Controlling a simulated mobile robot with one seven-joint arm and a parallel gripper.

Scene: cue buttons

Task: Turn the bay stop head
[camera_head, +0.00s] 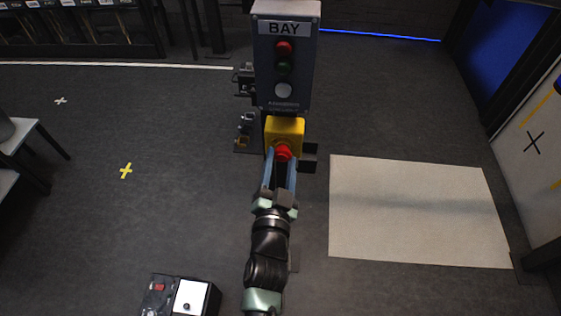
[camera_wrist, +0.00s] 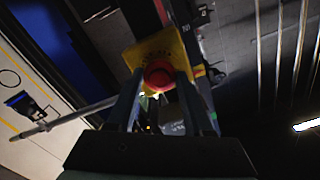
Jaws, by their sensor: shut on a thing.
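The bay stop head is a red round knob (camera_head: 283,153) on a yellow box (camera_head: 285,127), low on the post under the BAY panel. My gripper (camera_head: 282,160) reaches it from the near side, with one finger on each side of the red head. In the wrist view the red head (camera_wrist: 159,75) sits between the two fingertips (camera_wrist: 159,80), with the yellow box (camera_wrist: 150,50) behind it. The fingers are shut on the head. Part of the head's sides is hidden by the fingers.
Brackets (camera_head: 243,130) stick out left of the post. A pale mat (camera_head: 420,212) lies on the floor at right. A small box (camera_head: 190,297) stands at bottom left.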

